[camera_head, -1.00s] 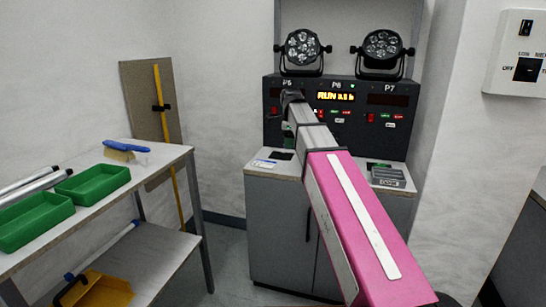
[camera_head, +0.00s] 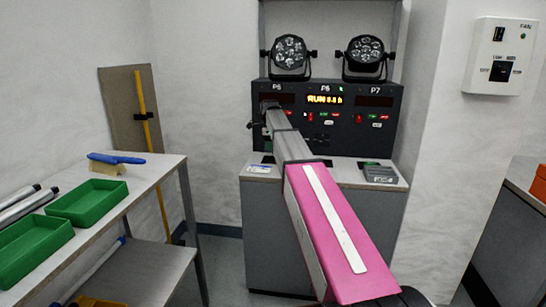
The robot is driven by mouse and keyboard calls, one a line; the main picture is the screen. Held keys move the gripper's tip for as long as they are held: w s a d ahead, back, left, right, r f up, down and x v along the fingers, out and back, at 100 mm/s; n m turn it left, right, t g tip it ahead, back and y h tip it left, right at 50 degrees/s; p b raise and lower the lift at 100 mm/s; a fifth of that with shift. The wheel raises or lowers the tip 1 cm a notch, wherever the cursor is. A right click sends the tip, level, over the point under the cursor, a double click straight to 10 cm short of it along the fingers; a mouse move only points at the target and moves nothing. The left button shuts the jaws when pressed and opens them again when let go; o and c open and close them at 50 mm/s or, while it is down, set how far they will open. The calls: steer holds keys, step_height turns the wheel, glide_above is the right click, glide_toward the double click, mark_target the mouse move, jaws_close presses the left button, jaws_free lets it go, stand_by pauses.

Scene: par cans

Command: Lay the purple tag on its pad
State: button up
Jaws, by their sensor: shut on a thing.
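My pink and grey arm reaches to the control panel (camera_head: 350,142), and my gripper (camera_head: 262,118) is at its far end, small and dark, in front of the panel below P5. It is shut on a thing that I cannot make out. I see no purple tag for certain. The counter top (camera_head: 345,178) below the panel has a dark patch (camera_head: 268,160) at left and another at right, partly behind a grey device (camera_head: 380,174). I cannot tell which is the tag's pad. My arm hides the middle of the counter.
Two black par cans (camera_head: 289,56) (camera_head: 365,56) stand above the panel. At left, a bench (camera_head: 140,180) holds green trays (camera_head: 88,202) and a blue-handled brush (camera_head: 117,159). An orange box (camera_head: 540,183) is at the right edge.

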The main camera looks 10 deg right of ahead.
steer(key=shift+w+d+f, duration=0.85)
steer(key=shift+w+d, duration=0.1)
steer(key=shift+d, duration=0.05)
steer(key=shift+f, duration=2)
steer(key=shift+f, duration=0.1)
steer(key=o, duration=0.9)
step_height(320, 180, up, 12)
steer(key=shift+r, duration=0.15)
